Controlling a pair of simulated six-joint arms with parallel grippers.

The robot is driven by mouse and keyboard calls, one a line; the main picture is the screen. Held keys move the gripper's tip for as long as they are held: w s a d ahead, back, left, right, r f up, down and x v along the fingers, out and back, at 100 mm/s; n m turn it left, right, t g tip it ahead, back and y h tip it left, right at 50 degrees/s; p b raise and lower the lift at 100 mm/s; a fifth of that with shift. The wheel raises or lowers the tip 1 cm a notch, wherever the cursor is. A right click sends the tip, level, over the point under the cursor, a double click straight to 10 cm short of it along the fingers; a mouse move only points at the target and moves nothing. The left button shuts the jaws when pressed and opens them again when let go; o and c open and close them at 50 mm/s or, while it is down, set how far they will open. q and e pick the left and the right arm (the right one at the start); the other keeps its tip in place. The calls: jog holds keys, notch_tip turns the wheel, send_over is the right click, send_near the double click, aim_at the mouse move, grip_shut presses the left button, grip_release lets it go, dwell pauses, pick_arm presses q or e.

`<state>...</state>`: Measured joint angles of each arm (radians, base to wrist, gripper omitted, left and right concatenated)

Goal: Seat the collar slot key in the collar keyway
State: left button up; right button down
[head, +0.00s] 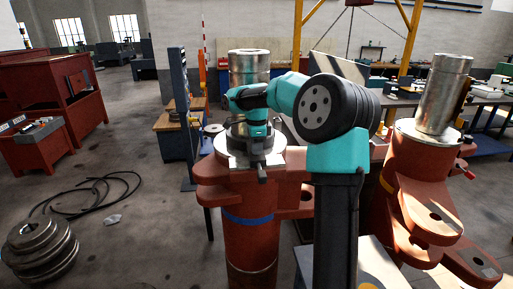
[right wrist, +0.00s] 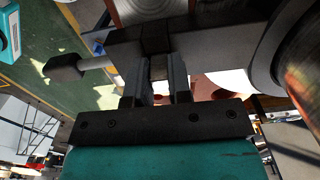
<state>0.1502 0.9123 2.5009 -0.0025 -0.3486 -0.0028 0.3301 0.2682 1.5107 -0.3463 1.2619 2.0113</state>
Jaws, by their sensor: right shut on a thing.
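My right gripper (head: 259,150) is at the front of the left bender column, at a dark collar (head: 238,132) around the base of the upright steel roller (head: 249,68). In the right wrist view my right gripper (right wrist: 157,88) has its two dark fingers close together on a small greyish piece, which I take to be the collar slot key (right wrist: 158,67). The fingers hide most of it. Its upper end meets a dark bar (right wrist: 210,45) that runs toward the curved collar (right wrist: 265,62). I cannot tell whether the key is inside the keyway. My left gripper is not in view.
A rod with a dark knob (right wrist: 64,67) sticks out beside the fingers in the right wrist view. A second red column (head: 405,185) with a steel roller (head: 444,92) stands at the right. Cable (head: 95,190) and stacked rings (head: 40,250) lie on the left floor.

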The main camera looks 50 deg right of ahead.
jog(key=c, duration=1.5)
grip_release()
jog(key=shift+f, duration=0.15)
jog(key=o, duration=0.4)
jog(key=shift+o, duration=0.2)
notch_tip(320, 180, up, 12)
jog(key=shift+r, duration=0.2)
